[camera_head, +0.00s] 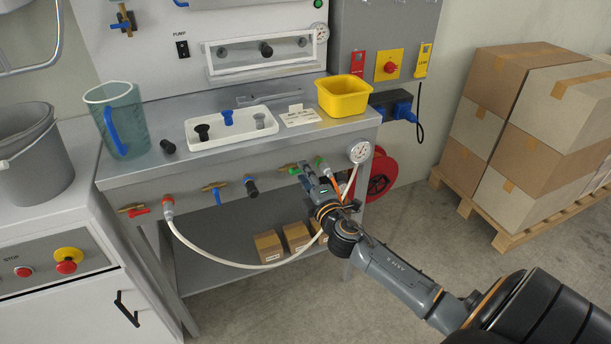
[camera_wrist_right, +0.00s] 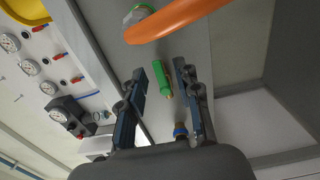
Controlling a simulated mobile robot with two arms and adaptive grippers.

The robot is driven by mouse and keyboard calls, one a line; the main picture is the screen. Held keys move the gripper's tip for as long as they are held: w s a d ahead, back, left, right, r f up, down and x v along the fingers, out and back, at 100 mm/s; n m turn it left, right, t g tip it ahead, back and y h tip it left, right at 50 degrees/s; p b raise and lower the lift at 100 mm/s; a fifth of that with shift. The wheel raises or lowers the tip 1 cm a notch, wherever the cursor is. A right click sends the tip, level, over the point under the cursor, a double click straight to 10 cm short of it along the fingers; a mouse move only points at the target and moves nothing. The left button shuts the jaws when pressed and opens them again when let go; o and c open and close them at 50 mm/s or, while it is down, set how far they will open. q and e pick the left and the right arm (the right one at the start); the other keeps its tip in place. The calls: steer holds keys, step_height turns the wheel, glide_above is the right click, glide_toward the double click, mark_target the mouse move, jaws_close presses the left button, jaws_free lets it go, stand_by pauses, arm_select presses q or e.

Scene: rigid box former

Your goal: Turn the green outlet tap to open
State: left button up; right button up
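The green tap (camera_head: 293,171) sits on the front panel of the grey bench, right of the blue tap, partly hidden by my right gripper. In the right wrist view its green handle (camera_wrist_right: 161,80) shows between my fingers, with a small brass end at its lower tip. My right gripper (camera_head: 306,176) is at the bench front by the tap. In the right wrist view the gripper (camera_wrist_right: 163,70) is open, one finger on each side of the handle, with gaps visible. I cannot tell how deep the handle sits between them. My left gripper is not in view.
An orange hose (camera_wrist_right: 178,18) crosses close to the fingertips. A white hose (camera_head: 225,262) hangs below the panel. A blue tap (camera_head: 215,187) is to the left.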

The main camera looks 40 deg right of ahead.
steer(key=v, duration=1.2)
stand_by(0.3)
